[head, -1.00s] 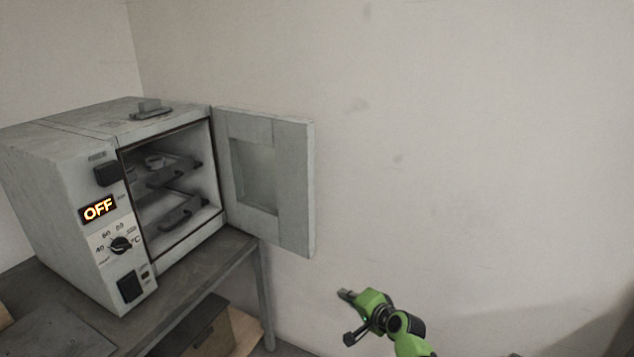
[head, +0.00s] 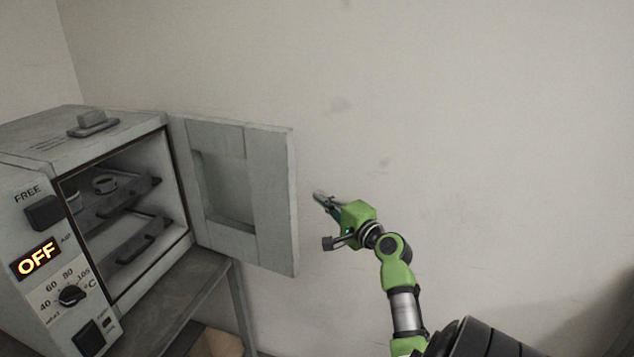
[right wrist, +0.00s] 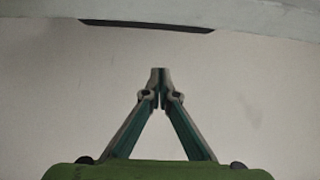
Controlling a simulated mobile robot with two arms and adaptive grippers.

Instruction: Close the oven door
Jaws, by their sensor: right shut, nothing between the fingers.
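The grey oven (head: 95,140) stands at the left in the head view. Its door (head: 272,200) is swung wide open to the right, with a recessed window panel facing me. My right gripper (head: 319,196) is just right of the door's free edge, apart from it in the picture. In the right wrist view its fingertips (right wrist: 159,72) meet, shut and empty. A pale edge with a dark strip, perhaps part of the door (right wrist: 250,20), crosses the top of that view. My left gripper is not in view.
The oven rests on a grey table (head: 190,285). Trays with a small cup (head: 105,184) are inside the oven. A plain wall (head: 480,120) is behind the door and my right arm. A brown box (head: 215,342) is under the table.

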